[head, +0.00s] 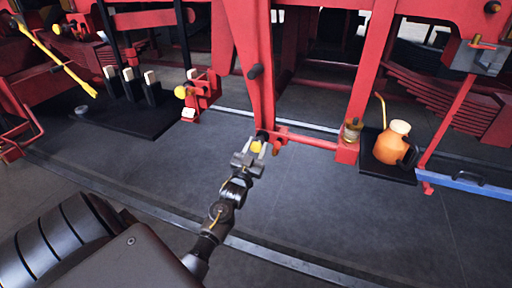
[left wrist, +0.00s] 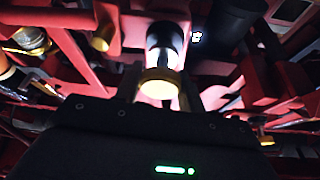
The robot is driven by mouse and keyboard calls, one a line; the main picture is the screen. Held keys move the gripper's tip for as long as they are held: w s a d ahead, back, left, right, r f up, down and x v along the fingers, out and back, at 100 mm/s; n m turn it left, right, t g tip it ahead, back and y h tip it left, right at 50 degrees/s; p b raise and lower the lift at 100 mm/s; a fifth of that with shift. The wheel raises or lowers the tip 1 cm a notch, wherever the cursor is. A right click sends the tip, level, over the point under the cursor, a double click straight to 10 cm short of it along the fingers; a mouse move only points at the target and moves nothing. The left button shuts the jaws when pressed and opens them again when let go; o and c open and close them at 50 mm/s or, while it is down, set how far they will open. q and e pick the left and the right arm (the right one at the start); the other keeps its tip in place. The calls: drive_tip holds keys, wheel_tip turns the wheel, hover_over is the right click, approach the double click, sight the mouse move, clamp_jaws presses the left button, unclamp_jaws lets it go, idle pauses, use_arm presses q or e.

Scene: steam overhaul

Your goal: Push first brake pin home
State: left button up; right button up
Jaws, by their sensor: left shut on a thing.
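The brake pin has a yellow head (head: 257,146) and a dark shank, and sits at the lower end of the red brake hanger (head: 258,85). My left gripper (head: 256,152) is shut on the pin's yellow head from the near side. In the left wrist view the yellow head (left wrist: 158,83) lies between the two fingers, with the dark shank (left wrist: 165,45) running away from me toward red metal. How deep the pin sits in its hole is hidden. My right gripper is not in view.
A red crossbar (head: 310,143) runs right from the hanger's foot. An orange oil can (head: 393,142) stands on a dark mat at right. A red bracket (head: 204,90) with a yellow knob (head: 181,92) stands at left. Floor around my left arm is clear.

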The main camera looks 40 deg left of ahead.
use_arm(q)
clamp_jaws()
drive_tip(key=shift+w+a+b, duration=0.3)
drive_tip(key=shift+w+b, duration=0.15)
drive_tip(key=shift+w, duration=0.25)
drive_tip(key=shift+w+a, duration=0.1)
drive_tip(key=shift+w, duration=0.25)
drive_tip(key=shift+r, duration=0.1)
drive_tip(key=o, duration=0.7)
unclamp_jaws()
drive_tip(key=shift+c, duration=0.2)
drive_tip(key=o, duration=0.4)
drive_tip(key=shift+w, duration=0.1)
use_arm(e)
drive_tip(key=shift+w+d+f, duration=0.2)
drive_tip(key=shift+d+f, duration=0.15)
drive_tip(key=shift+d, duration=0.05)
